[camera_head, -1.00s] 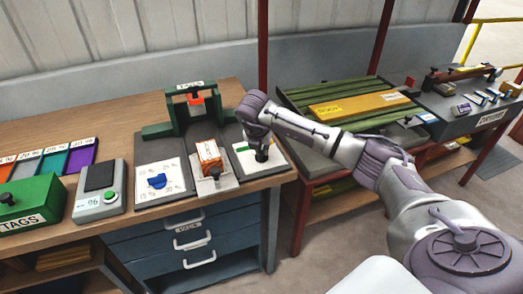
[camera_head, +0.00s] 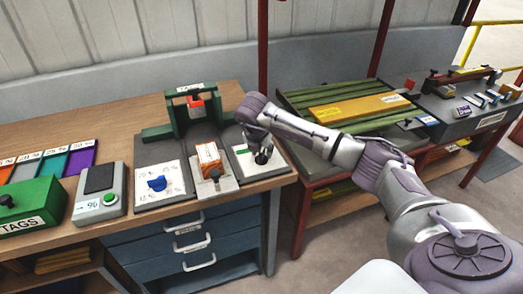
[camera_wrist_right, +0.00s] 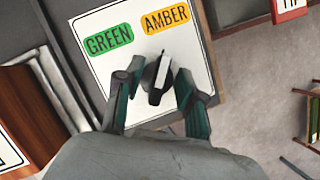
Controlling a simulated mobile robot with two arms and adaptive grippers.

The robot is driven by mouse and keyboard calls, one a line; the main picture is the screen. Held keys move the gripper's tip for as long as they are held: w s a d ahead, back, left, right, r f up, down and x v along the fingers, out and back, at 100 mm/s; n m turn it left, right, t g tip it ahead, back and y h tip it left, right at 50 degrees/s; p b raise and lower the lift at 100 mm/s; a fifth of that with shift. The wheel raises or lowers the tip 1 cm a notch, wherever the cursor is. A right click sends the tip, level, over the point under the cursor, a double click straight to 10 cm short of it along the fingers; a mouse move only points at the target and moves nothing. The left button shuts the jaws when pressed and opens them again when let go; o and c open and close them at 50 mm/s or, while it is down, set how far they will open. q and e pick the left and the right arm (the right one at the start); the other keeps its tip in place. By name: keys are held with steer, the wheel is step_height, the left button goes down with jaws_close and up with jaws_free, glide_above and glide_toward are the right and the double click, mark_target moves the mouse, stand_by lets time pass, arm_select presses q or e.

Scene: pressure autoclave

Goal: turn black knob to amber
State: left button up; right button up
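The black knob (camera_wrist_right: 157,79) sits on a white plate (camera_wrist_right: 98,66) with a green GREEN label (camera_wrist_right: 108,39) and an amber AMBER label (camera_wrist_right: 166,18). The white line on the knob runs nearly up the picture in the right wrist view, tilted slightly toward AMBER. My right gripper (camera_wrist_right: 159,77) is open, with one finger on each side of the knob and narrow gaps between. In the head view, my right gripper (camera_head: 263,156) is over the right end of the bench and covers most of the knob. My left gripper is not in view.
Beside the plate stand an orange-and-white block (camera_head: 209,158) and a panel with a blue knob (camera_head: 158,183). A green frame (camera_head: 179,119) stands behind. A grey box with a green button (camera_head: 109,198) is further left. A rack with green slats (camera_head: 340,92) is at right.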

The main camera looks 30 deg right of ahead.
steer(key=v, duration=1.2)
